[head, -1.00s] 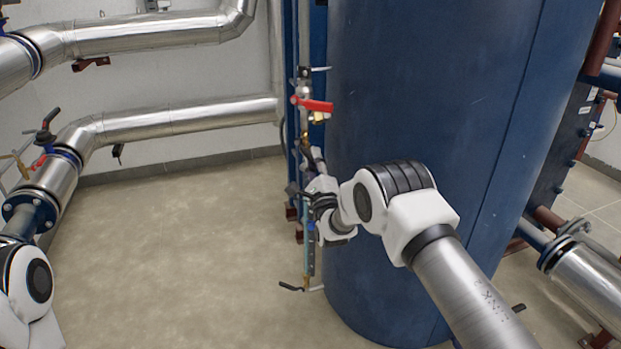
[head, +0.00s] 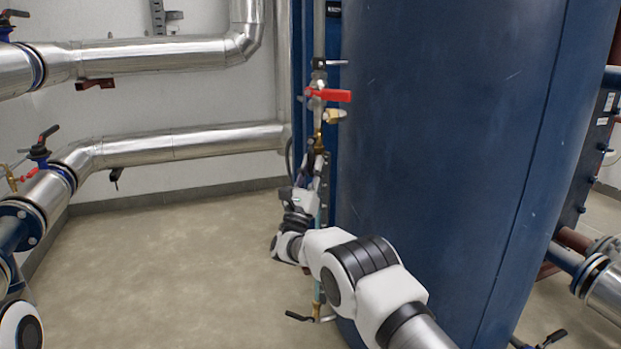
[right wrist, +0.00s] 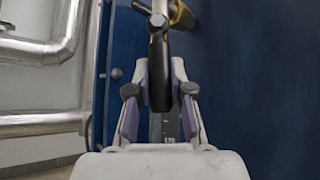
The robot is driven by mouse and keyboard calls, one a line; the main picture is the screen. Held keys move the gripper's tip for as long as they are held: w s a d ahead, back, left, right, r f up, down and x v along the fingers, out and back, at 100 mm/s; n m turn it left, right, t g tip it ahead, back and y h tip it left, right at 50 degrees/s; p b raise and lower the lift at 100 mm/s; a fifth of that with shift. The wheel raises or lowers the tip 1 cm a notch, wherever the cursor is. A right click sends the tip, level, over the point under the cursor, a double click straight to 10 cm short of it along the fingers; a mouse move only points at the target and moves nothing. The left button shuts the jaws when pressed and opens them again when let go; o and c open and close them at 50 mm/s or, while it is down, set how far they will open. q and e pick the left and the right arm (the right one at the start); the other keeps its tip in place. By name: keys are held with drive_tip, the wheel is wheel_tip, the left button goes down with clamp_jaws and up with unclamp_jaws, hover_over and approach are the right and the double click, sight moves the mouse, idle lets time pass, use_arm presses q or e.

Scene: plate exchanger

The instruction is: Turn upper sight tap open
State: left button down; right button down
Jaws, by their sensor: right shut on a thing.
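The upper sight tap (head: 319,147) is a small brass fitting on the vertical pipework left of the blue tank, below a red-handled valve. Its dark lever (right wrist: 158,70) hangs down from a nut in the right wrist view, with brass (right wrist: 182,14) beside it at the top. My right gripper (right wrist: 159,97) is shut on this lever, one finger on each side. In the head view my right gripper (head: 317,178) reaches up from below and is small; the arm partly covers the sight glass. A scale strip (right wrist: 167,138) shows behind the fingers. My left gripper is out of view.
The blue tank (head: 440,150) stands close to the right of the pipework. The red-handled valve (head: 328,96) sticks out above the tap. A lower black-handled tap (head: 316,311) sits near the floor. Silver pipes (head: 190,143) run along the left wall; the floor (head: 160,260) is clear.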

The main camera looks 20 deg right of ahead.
drive_tip(key=shift+w+a+f+m+g+h+b, duration=0.15)
drive_tip(key=shift+m+g+h+b, duration=0.3)
drive_tip(key=shift+m+g+h, duration=0.55)
drive_tip(key=shift+a, duration=0.1)
drive_tip(key=c, duration=1)
unclamp_jaws()
drive_tip(key=v, duration=1.1)
drive_tip(key=shift+s+a+f, duration=0.15)
drive_tip(key=shift+s+f, duration=0.05)
drive_tip(key=shift+f, duration=0.1)
